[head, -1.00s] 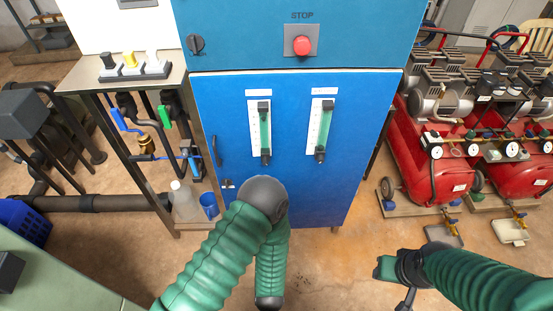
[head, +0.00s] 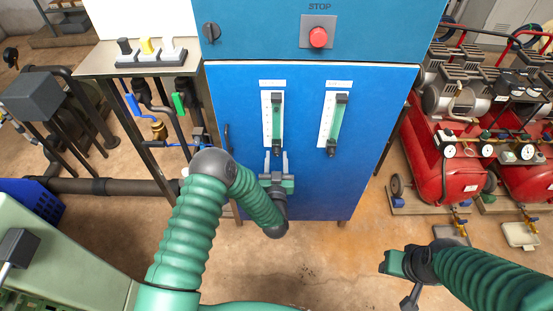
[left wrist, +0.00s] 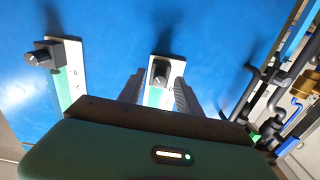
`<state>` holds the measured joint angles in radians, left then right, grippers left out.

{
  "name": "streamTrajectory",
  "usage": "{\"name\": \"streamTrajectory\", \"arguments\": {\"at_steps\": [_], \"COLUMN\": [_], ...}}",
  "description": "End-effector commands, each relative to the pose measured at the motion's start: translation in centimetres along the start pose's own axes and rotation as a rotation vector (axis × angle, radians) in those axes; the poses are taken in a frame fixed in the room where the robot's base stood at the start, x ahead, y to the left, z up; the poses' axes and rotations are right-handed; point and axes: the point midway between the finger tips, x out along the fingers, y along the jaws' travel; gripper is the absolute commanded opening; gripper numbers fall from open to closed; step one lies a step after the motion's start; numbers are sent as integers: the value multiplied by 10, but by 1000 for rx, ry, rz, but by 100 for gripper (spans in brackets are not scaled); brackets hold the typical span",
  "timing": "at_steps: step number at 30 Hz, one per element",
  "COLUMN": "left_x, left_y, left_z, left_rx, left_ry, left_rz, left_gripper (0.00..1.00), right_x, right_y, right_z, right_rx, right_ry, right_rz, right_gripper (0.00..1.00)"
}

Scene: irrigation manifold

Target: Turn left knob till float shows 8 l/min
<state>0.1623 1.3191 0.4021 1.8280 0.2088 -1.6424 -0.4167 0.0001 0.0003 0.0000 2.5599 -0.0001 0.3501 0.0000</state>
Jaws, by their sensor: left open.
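The left flow meter (head: 274,115) is a narrow green tube with a white scale on the blue cabinet door. Its dark knob (left wrist: 160,72) is at the tube's lower end. My left gripper (head: 276,155) is open just below this knob in the head view. In the left wrist view, its two fingers point at the knob from either side, with gaps showing; contact cannot be told. The right flow meter (head: 334,120) has a similar knob (left wrist: 42,55). The floats are too small to read. My right gripper (head: 397,270) is low at the right, away from the cabinet.
A red stop button (head: 318,37) and a black rotary switch (head: 211,33) sit above the door. A small bench (head: 95,64) with pipes and valves stands left. Red compressors (head: 445,165) stand right. The floor before the cabinet is clear.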

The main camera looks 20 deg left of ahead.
Motion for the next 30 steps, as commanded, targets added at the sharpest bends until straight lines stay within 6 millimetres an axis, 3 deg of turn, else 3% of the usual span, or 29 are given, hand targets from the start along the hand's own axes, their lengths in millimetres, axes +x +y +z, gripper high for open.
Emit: {"name": "streamTrajectory", "arguments": {"at_steps": [6,15,30], "left_x": [0,0,0], "left_y": [0,0,1], "left_z": [0,0,0], "left_rx": [0,-1,57], "left_ry": [0,-1,0], "left_rz": [1,1,2], "left_gripper": [40,0,0], "right_x": [0,0,-2], "right_y": [0,0,0], "right_z": [0,0,0], "right_rx": [0,0,0], "right_ry": [0,0,0], "right_rz": [0,0,0], "right_gripper": [41,41,41]}}
